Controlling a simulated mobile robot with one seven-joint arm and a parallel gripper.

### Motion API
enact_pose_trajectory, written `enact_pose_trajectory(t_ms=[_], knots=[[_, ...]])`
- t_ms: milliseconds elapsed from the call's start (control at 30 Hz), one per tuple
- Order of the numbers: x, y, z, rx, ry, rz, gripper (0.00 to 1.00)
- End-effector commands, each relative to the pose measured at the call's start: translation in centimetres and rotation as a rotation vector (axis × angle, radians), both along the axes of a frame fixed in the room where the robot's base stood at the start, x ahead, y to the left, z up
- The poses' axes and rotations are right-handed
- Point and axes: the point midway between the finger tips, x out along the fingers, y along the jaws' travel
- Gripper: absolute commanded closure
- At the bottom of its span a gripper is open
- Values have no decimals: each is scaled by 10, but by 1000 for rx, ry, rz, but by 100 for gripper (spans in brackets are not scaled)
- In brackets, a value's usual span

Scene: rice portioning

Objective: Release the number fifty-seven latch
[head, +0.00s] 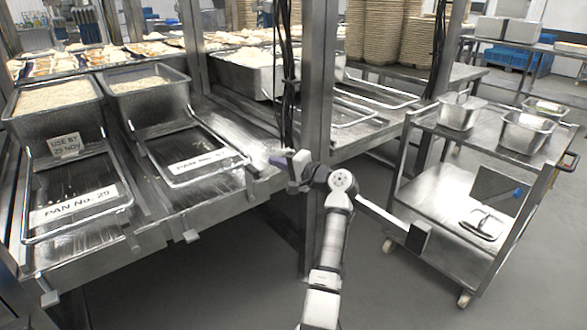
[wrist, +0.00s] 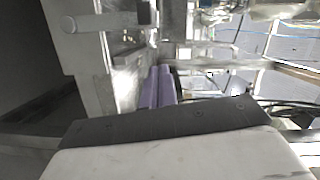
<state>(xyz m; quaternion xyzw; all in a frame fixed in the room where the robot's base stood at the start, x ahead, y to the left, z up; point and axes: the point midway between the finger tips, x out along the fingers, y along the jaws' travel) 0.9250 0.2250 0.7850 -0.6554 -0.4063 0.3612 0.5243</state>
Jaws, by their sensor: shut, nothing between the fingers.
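The second pan frame (head: 205,178) carries a label (head: 197,160) starting "PAN No."; its number is too small to read. Small metal blocks that look like latches sit along the bench front: one (head: 191,236) below that frame's left side, another (head: 250,172) near its right corner. I cannot read fifty-seven on any of them. My gripper (head: 275,159) is beside the steel post, just right of the right block, with its purple fingers shut and empty. In the wrist view the purple fingers (wrist: 158,87) point toward metal bench parts (wrist: 125,50). Contact cannot be told.
The left frame (head: 80,232) reads "PAN No. 29", with another block (head: 50,299) below. Two rice pans (head: 55,102) stand behind the frames. A vertical steel post (head: 318,90) with cables stands close to my gripper. A trolley (head: 470,150) with metal pans is at right; open floor lies between.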

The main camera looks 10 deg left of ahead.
Motion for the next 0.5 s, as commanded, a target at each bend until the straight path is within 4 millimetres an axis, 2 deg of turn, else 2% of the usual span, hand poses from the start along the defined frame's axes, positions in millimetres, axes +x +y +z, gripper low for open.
enact_pose_trajectory(t_ms=[200,500], knots=[[-24,17,-7,-1,-1,1,100],[-32,23,-8,0,0,-1,100]])
